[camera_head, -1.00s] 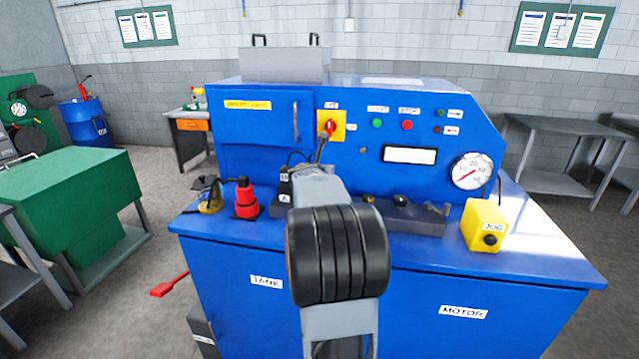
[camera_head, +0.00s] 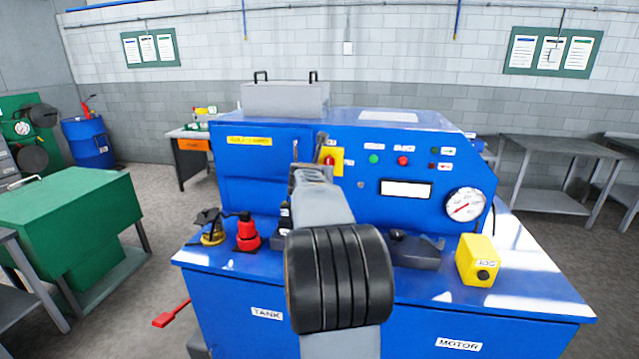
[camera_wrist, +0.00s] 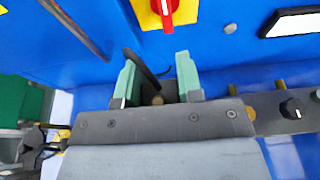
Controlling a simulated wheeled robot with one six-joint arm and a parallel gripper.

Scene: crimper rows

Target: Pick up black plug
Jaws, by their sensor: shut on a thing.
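My gripper (camera_wrist: 158,76) has green-tipped fingers, seen in the wrist view in front of the blue bench's panel. It is shut on the black plug (camera_wrist: 143,69), whose dark slanted stem sticks up between the fingers. Its lower part is dark and hard to make out there. In the head view my gripper (camera_head: 312,172) is small and partly hidden behind my own arm. The dark stem (camera_head: 321,142) shows above it, in front of the panel near the yellow-and-red switch.
The blue bench (camera_head: 230,290) carries a red-and-black fitting (camera_head: 247,234), a small black block (camera_head: 284,216), a grey valve block (camera_head: 420,257) and a yellow JOG box (camera_head: 478,260). A pressure gauge (camera_head: 465,205) and a red switch (camera_wrist: 167,10) are on its panel.

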